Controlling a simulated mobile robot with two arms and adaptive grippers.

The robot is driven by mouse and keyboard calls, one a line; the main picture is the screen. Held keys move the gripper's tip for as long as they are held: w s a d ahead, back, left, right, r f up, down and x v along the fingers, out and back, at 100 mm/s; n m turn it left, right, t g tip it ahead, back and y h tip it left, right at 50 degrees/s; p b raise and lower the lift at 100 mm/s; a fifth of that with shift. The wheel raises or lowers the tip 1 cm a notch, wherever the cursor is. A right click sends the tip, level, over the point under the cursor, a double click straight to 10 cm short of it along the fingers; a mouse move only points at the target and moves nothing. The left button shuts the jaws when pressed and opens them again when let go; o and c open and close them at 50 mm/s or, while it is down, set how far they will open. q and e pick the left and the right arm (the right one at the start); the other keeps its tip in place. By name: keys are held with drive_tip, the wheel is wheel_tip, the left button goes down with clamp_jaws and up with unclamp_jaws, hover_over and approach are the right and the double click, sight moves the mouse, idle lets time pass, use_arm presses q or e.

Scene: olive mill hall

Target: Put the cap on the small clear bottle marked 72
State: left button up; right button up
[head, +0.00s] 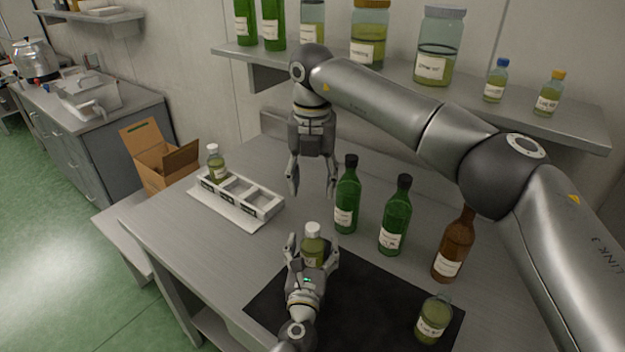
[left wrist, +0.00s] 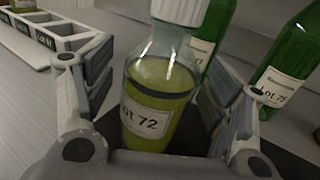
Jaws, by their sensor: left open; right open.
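The small clear bottle marked 72 (left wrist: 152,98) stands upright between the fingers of my left gripper (left wrist: 158,78), holding yellow-green liquid. A white cap (left wrist: 180,9) sits on its neck; whether it is tightened I cannot tell. In the head view the bottle (head: 313,248) and its white cap (head: 313,229) show at the mat's back edge. My left gripper (head: 311,250) is open around the bottle, a finger on each side. My right gripper (head: 312,191) is open and empty, pointing down above and behind the bottle.
Two green bottles (head: 347,200) (head: 394,218) and a brown bottle (head: 455,245) stand to the right. An uncapped-looking small bottle (head: 433,320) stands on the dark mat (head: 375,310). A labelled rack (head: 268,208) at left holds one white-capped bottle (head: 216,165).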

use_arm(q)
drive_tip(key=s, duration=0.4)
drive_tip(key=s+a, duration=0.1)
drive_tip(key=s, duration=0.7)
drive_tip(key=shift+a, duration=0.25)
